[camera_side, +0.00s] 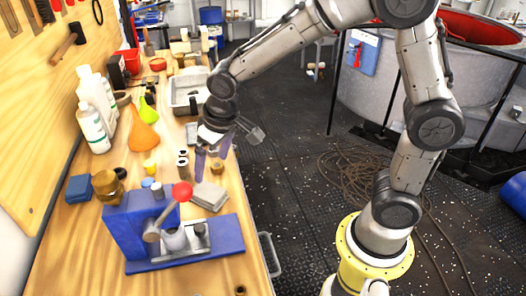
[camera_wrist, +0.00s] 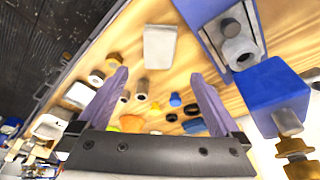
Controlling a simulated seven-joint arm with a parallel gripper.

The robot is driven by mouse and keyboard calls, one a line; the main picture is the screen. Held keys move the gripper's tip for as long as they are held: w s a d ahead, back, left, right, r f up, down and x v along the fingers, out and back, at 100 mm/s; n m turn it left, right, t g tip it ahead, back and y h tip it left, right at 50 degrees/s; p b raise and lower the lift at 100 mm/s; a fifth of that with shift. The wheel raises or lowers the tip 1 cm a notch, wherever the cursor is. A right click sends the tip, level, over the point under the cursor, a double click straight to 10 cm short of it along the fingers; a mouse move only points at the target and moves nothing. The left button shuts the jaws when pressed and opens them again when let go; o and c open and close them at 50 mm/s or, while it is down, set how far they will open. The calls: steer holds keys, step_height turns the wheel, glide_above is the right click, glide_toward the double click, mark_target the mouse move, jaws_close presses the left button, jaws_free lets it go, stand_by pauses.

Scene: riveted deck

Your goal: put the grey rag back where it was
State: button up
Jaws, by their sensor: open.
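The grey rag (camera_side: 209,195) looks like a flat, folded light-grey cloth lying on the wooden bench (camera_side: 95,240), beside the blue press and near the bench's right edge. In the wrist view the rag (camera_wrist: 160,47) shows as a pale rectangle beyond the fingertips. My gripper (camera_side: 213,158) is open, with two purple fingers pointing down above the bench, a little behind the rag. In the wrist view my gripper (camera_wrist: 158,77) has nothing between its fingers, and the rag is apart from them.
The blue press (camera_side: 140,225) with a red-knobbed lever stands just left of the rag. Small dark-topped cylinders (camera_side: 183,163) and a brass piece (camera_side: 217,168) stand close to the fingers. An orange funnel (camera_side: 142,132), white bottles (camera_side: 92,120) and a grey tray (camera_side: 187,92) are farther back.

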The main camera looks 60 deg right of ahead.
steer(key=s+d+r, duration=0.2)
steer(key=s+r, duration=0.1)
steer(key=s, duration=0.4)
steer(key=s+d+r+t, duration=0.1)
steer(key=s+d+r, duration=0.2)
steer(key=s, duration=0.4)
steer(key=s+d+r+t, duration=0.1)
steer(key=s+d+r, duration=0.1)
steer(key=s, duration=0.6)
steer(key=shift+d+r, duration=0.2)
steer(key=shift+r, duration=0.25)
